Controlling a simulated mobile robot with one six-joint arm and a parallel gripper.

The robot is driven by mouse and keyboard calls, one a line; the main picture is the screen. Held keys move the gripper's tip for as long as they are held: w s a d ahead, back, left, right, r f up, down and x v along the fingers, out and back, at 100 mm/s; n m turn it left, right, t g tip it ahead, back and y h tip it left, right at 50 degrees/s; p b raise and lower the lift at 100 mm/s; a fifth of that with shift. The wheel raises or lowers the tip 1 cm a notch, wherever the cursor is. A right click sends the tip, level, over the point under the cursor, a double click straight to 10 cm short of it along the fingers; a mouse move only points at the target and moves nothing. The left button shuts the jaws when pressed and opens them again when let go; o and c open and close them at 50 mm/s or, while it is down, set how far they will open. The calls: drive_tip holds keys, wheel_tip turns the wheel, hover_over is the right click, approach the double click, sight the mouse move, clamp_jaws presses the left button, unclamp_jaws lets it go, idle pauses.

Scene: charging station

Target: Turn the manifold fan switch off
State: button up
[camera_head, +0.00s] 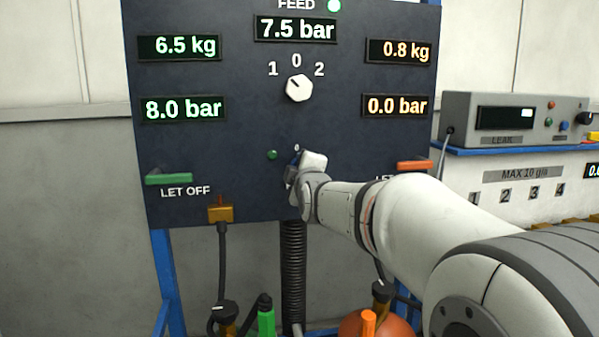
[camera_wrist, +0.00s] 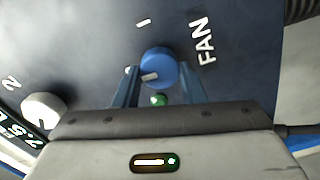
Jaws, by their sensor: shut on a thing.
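The blue fan switch knob (camera_wrist: 160,66) sits on the dark panel in the wrist view, with the white word FAN (camera_wrist: 203,42) to its right and a white 1 (camera_wrist: 143,22) above it. My gripper (camera_wrist: 158,72) is shut on the knob, one finger on each side. The knob's white pointer mark points left and slightly down. A white label left of the knob is partly hidden by the left finger. In the head view, a 0 (camera_head: 297,148) shows above the spot, and my gripper (camera_head: 293,172) and arm hide most of the knob.
A green lamp (camera_head: 271,155) is beside the knob. A white selector dial (camera_head: 299,88) is higher up. A green lever (camera_head: 169,179) is on the left and an orange lever (camera_head: 414,165) on the right. A black corrugated hose (camera_head: 292,270) hangs below the panel.

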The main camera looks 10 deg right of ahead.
drive_tip(key=shift+n, duration=0.3)
drive_tip(key=o, duration=1)
drive_tip(key=s, duration=0.7)
drive_tip(key=shift+s, duration=0.4)
drive_tip(key=s+f+m+g+p, duration=0.3)
drive_tip(key=s+m+g+p, duration=0.2)
drive_tip(key=s, duration=0.4)
drive_tip(key=s+d+f+m+g+p, duration=0.1)
drive_tip(key=s+f+m+g+p, duration=0.3)
drive_tip(key=s, duration=0.5)
drive_tip(key=s+d+f+m+g+p, duration=0.1)
drive_tip(key=s+f+m+g+p, duration=0.2)
drive_tip(key=s+m+g+p, duration=0.3)
drive_tip(key=s+p, duration=0.2)
drive_tip(key=s, duration=0.1)
drive_tip(key=shift+s+f+p, duration=0.2)
drive_tip(key=shift+s+p, duration=0.1)
